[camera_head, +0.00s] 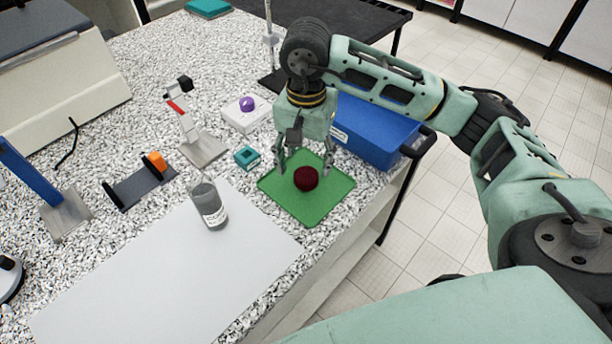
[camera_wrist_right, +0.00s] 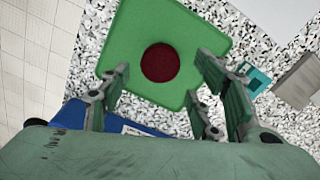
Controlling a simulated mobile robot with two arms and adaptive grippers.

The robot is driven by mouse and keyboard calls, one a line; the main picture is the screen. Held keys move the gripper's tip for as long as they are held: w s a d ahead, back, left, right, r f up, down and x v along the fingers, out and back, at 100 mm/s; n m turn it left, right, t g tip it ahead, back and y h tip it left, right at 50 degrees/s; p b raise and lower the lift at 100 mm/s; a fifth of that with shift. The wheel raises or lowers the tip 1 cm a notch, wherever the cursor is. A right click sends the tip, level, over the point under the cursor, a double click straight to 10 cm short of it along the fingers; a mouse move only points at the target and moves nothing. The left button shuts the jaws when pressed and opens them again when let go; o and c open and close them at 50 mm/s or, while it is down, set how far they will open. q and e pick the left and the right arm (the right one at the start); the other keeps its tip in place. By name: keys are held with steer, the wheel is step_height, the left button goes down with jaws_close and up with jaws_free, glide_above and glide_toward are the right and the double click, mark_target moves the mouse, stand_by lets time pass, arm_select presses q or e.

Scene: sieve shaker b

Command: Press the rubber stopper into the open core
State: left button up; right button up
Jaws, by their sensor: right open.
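A dark red round stopper (camera_head: 306,178) sits on a green mat (camera_head: 320,208) near the table's right edge. It also shows in the right wrist view (camera_wrist_right: 160,62), near the middle of the mat (camera_wrist_right: 130,32). My right gripper (camera_head: 304,163) is open and points down over the mat, its fingers apart on either side of the stopper. In the wrist view the open fingers (camera_wrist_right: 163,75) frame the stopper, with nothing held. I cannot tell which object is the open core. A small teal square piece (camera_head: 246,156) with a dark recess lies left of the mat. My left gripper is out of view.
A blue bin (camera_head: 372,131) is behind the mat, right of my gripper. A purple knob (camera_head: 247,103) on a white block, a red-marked stand (camera_head: 181,117) and an orange-topped holder (camera_head: 139,186) are left.

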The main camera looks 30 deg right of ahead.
mark_target(308, 175)
steer(key=f+p, duration=0.1)
steer(key=f, duration=0.1)
steer(key=f+p, duration=0.1)
steer(key=f, duration=0.1)
steer(key=shift+s+d, duration=0.2)
steer(key=shift+f, duration=0.7)
steer(key=shift+c, duration=0.3)
steer(key=c, duration=1)
steer(key=shift+w+r, duration=0.1)
